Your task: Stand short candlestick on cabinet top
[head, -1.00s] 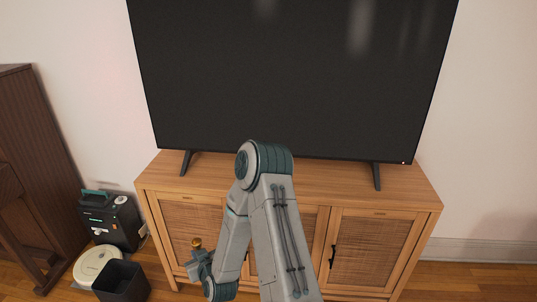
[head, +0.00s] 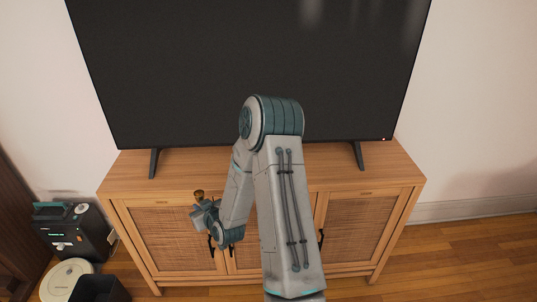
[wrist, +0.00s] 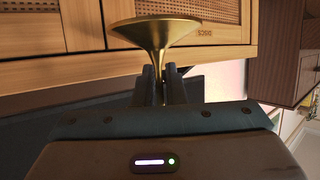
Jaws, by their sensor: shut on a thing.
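My gripper (wrist: 160,88) is shut on the stem of a brass candlestick (wrist: 157,34), whose flared end sticks out past the fingers in the wrist view. In the head view the candlestick (head: 199,194) shows as a small gold piece just above my gripper (head: 203,207), in front of the cabinet's left door. Its lower part is hidden by my gripper. The wooden cabinet (head: 205,170) has woven doors with black handles. Its top is level and lies higher and farther back than my gripper.
A large television (head: 250,70) stands on the cabinet top on two legs, the left one (head: 154,163) near the left end. The strip of top in front of it is clear. A black machine (head: 72,232), a round white robot vacuum (head: 66,279) and a dark bin (head: 100,289) are on the floor at left.

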